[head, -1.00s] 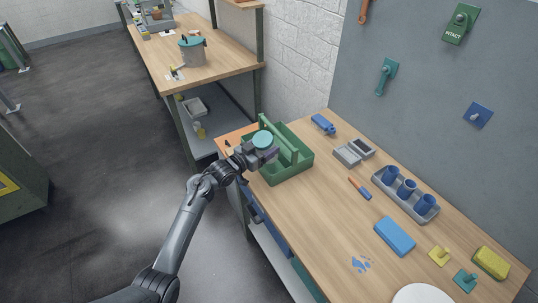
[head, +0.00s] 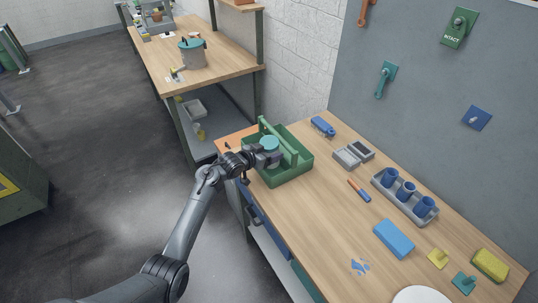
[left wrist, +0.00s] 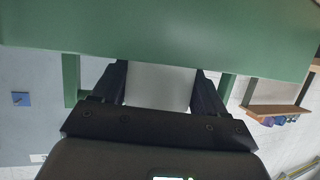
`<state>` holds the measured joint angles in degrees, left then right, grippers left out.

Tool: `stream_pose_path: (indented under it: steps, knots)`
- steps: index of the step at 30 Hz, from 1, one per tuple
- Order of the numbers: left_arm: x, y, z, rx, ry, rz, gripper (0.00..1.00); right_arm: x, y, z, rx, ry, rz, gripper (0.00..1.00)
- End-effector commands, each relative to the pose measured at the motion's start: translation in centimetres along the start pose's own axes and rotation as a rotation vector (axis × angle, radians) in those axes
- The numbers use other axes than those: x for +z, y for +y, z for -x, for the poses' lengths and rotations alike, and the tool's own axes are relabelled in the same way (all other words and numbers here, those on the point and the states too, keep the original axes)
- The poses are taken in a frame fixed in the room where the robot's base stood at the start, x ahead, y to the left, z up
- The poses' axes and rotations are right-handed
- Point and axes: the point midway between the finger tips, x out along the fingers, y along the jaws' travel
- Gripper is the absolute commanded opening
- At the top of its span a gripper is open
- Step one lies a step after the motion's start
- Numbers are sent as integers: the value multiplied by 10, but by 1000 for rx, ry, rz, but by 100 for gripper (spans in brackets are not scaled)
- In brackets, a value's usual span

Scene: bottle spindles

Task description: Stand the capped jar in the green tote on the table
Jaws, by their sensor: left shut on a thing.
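The capped jar, with a teal lid (head: 269,142) and a grey body, is upright inside the near compartment of the green tote (head: 292,178), on the near side of its raised handle bar. My left gripper (head: 270,157) is shut on the jar's body, low beside the tote's rim. In the left wrist view the grey jar body (left wrist: 160,86) sits between both fingers, with a broad green surface (left wrist: 160,35) close above. The jar's base is hidden, so I cannot tell if it touches the tote floor. My right gripper is out of view.
The tote stands at the table's far-left end. Near it are a blue clamp-like tool (head: 322,126) and a grey divided tray (head: 353,154). Further right are a screwdriver (head: 359,190), a grey rack with blue cups (head: 405,200) and a blue block (head: 394,238).

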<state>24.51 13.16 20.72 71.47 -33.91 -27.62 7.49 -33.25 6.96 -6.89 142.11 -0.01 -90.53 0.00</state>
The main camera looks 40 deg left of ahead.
Motion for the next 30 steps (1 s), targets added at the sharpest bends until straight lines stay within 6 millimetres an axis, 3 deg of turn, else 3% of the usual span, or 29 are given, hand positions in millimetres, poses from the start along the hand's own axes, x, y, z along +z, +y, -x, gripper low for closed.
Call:
stream_pose_path:
  steps: [1, 15, 16, 21, 30]
  knots:
    - [18, 2, -2, 3, -29, 6, 13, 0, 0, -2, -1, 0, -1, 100]
    - [18, 1, -4, 2, -20, 4, 12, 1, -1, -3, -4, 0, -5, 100]
    - [19, 1, -4, 2, -21, 5, 75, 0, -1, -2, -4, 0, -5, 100]
    - [18, 1, -4, 2, -19, 5, 98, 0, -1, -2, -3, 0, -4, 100]
    - [16, 1, -3, 2, -18, 4, 98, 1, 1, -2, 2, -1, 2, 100]
